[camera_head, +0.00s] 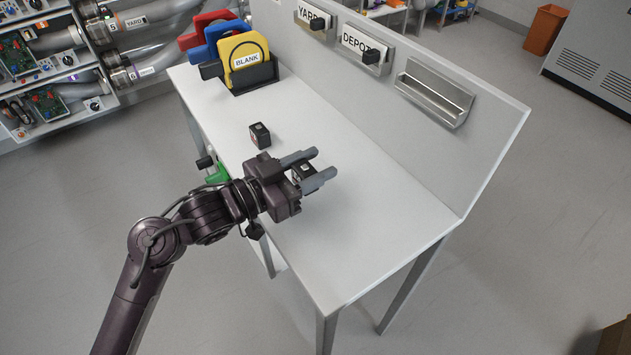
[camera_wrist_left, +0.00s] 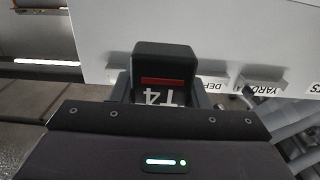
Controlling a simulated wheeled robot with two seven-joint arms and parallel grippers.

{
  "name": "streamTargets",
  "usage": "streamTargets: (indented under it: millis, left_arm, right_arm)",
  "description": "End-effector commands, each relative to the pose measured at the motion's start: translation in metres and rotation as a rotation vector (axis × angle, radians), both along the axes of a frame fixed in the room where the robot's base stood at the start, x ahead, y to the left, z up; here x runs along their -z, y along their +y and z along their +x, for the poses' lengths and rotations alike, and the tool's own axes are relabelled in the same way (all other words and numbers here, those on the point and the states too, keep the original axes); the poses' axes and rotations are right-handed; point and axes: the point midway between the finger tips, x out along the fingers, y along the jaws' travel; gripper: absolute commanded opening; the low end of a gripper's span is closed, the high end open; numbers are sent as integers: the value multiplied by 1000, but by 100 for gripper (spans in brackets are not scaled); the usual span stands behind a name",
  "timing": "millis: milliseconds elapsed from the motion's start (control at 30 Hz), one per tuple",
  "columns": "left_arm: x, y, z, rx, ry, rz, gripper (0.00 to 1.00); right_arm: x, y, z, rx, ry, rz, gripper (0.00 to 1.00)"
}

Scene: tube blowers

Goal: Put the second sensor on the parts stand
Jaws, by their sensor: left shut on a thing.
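My left gripper (camera_head: 318,167) is over the middle of the white stand (camera_head: 375,225), its fingers pointing right. It is shut on a small black sensor (camera_head: 303,173). In the left wrist view the held sensor (camera_wrist_left: 165,62) is a dark block with a red stripe and white characters that appear upside down. I cannot tell whether it touches the white top. A second small black sensor (camera_head: 260,135) stands on the top, a little behind the gripper and apart from it. My right gripper is not in view.
A rack with red, blue and yellow (camera_head: 244,60) plates stands at the far left of the top; the yellow one reads BLANK. The back panel carries YARD (camera_head: 313,20) and DEPOT (camera_head: 367,48) holders and an empty metal tray (camera_head: 435,93). The top's right front is clear.

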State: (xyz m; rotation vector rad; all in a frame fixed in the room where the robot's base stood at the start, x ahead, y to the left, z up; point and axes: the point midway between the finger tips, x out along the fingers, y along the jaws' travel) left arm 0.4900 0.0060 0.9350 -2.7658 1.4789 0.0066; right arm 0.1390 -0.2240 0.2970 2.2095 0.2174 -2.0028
Motion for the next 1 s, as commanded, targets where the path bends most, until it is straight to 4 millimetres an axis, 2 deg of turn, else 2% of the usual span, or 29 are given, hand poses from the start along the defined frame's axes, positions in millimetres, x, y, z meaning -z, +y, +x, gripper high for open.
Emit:
streamTargets:
  millis: [100,333,467,833,867,1000]
  left_arm:
    - [8,0,0,0,0,-4,18]
    - [46,1,0,-1,1,-4,18]
    - [51,-6,4,0,-3,-5,18]
    - [56,-6,4,0,-3,-3,18]
    - [55,-6,4,0,-3,-3,44]
    - [55,-6,4,0,-3,-3,62]
  right_arm:
    - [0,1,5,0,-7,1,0]
    - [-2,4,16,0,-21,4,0]
    - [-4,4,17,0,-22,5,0]
    - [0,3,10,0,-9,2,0]
    - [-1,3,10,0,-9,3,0]
    - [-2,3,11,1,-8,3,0]
